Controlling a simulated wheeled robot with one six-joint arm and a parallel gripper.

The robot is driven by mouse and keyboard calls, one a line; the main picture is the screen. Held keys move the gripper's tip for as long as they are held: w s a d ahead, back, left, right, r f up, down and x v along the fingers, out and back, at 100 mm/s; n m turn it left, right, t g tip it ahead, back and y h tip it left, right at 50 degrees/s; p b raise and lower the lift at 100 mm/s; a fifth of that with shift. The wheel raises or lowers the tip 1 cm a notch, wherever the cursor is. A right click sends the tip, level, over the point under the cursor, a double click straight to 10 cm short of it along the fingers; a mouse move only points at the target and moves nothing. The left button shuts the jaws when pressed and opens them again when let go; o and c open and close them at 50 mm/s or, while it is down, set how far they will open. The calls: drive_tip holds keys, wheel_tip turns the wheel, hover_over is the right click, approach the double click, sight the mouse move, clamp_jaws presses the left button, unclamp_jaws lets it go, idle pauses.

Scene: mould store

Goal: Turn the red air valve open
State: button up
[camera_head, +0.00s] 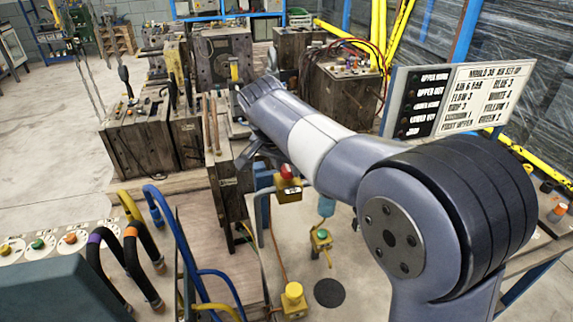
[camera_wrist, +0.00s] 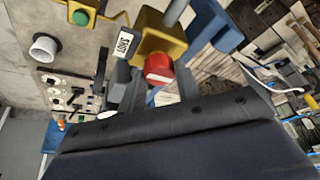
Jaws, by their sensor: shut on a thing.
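The red air valve is a red knob (camera_head: 288,171) on a yellow body (camera_head: 289,190), on a post in the middle of the head view. In the wrist view the red knob (camera_wrist: 158,69) sits between my fingers, with its yellow body (camera_wrist: 160,38) just beyond. My gripper (camera_wrist: 157,80) is shut on the red knob. In the head view my arm reaches in from the right and the gripper (camera_head: 265,153) is partly hidden behind it. A white label (camera_wrist: 125,42) with dark letters is beside the valve; I cannot read it surely.
A green-knobbed valve (camera_head: 321,236) and a yellow knob (camera_head: 292,291) stand nearby, lower. Coloured hoses (camera_head: 130,245) and a knob panel (camera_head: 40,243) are at left. Wooden-sided mould blocks (camera_head: 140,130) stand behind. A sign board (camera_head: 455,98) is at right. Open floor (camera_head: 45,130) lies at far left.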

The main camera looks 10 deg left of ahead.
drive_tip(key=shift+c, duration=1.4)
